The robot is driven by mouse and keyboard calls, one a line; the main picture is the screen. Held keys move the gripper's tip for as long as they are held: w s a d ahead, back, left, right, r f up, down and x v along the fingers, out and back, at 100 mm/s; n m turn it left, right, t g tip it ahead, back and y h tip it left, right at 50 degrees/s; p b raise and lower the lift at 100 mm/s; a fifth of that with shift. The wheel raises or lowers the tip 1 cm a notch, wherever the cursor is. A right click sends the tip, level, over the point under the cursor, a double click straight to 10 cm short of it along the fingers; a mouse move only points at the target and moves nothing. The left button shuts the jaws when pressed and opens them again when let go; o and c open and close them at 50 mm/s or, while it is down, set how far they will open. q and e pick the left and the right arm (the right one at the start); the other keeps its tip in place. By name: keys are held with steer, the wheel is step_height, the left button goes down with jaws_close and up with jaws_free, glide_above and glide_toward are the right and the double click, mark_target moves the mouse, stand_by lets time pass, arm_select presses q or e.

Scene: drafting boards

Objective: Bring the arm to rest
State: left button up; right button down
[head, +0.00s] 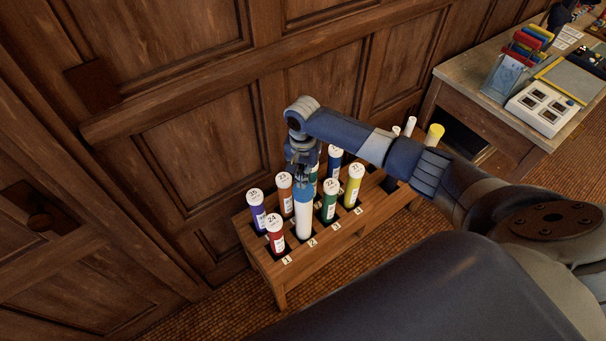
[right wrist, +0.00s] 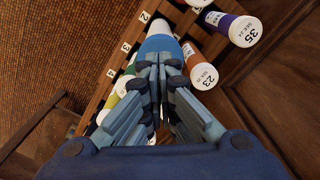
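My right gripper (head: 303,170) hangs from its arm over the wooden tube rack (head: 262,262), pointing down. It is directly above a white tube with a blue top (head: 303,218), which stands upright in the rack. In the right wrist view the fingertips (right wrist: 160,60) are close together. They overlap the blue top (right wrist: 160,44), and I see nothing between them. They hide the nearest end of that tube, so I cannot tell whether they touch it. My left gripper is not in view.
Capped tubes stand close around the gripper: purple (head: 257,212), red (head: 275,238), orange (head: 286,200), green (head: 329,205) and yellow (head: 352,190). A panelled wall (head: 200,140) rises behind the rack. A desk (head: 470,80) with drafting items is at upper right.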

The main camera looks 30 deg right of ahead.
mark_target(303, 191)
steer(key=shift+f+b, duration=1.1)
steer(key=shift+f, duration=1.3)
steer(key=shift+r, duration=0.1)
step_height(303, 191, up, 3)
steer(key=p, duration=0.3)
steer(key=shift+f, duration=0.2)
steer(key=shift+r+p, duration=0.35)
steer(key=shift+r, duration=1.75)
